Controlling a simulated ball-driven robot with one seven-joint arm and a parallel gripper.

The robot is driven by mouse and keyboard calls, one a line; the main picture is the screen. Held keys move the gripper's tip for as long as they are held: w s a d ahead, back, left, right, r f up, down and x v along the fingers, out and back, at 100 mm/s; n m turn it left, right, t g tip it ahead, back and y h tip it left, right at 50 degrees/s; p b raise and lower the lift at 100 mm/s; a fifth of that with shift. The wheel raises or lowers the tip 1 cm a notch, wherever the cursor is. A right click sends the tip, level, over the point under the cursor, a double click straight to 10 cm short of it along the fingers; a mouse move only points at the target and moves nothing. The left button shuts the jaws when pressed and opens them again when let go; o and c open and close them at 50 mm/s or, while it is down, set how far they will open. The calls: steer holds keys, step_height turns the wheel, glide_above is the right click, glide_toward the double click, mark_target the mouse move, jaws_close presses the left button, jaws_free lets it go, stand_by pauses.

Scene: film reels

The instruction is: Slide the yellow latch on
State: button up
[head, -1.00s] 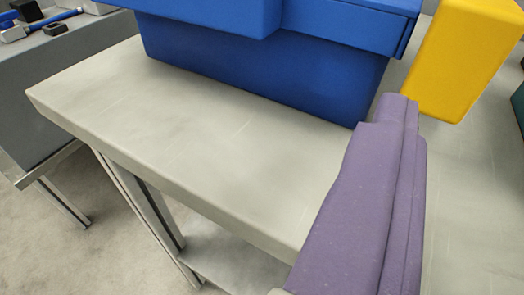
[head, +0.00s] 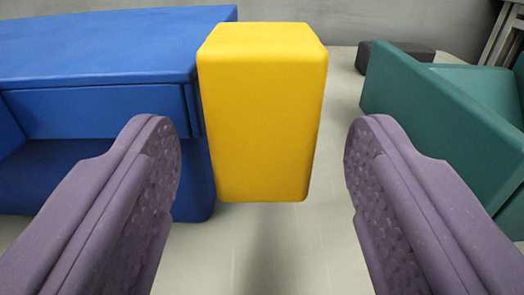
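The yellow latch (head: 262,115) is an upright block with rounded edges. It sits at the right end of the blue box (head: 100,50), above the pale tabletop. My gripper (head: 262,160) is open, its two purple fingers spread wide on the left and right of the latch in the picture. The latch appears just beyond the fingertips, between them in the view. I see no contact between fingers and latch. Where the latch joins the box is hidden.
A green open container (head: 440,120) stands to the right, close to the right finger in the picture. A dark block (head: 395,57) lies farther back. Pale tabletop (head: 290,250) is bare below and between the fingers.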

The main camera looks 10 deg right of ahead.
jaws_close()
steer(key=shift+w+a, duration=0.25)
steer(key=shift+a, duration=0.7)
steer(key=shift+w+a, duration=0.25)
steer(key=shift+a, duration=0.7)
steer(key=shift+o, duration=0.3)
jaws_free()
steer(key=shift+s+p, duration=0.15)
steer(key=shift+p, duration=0.15)
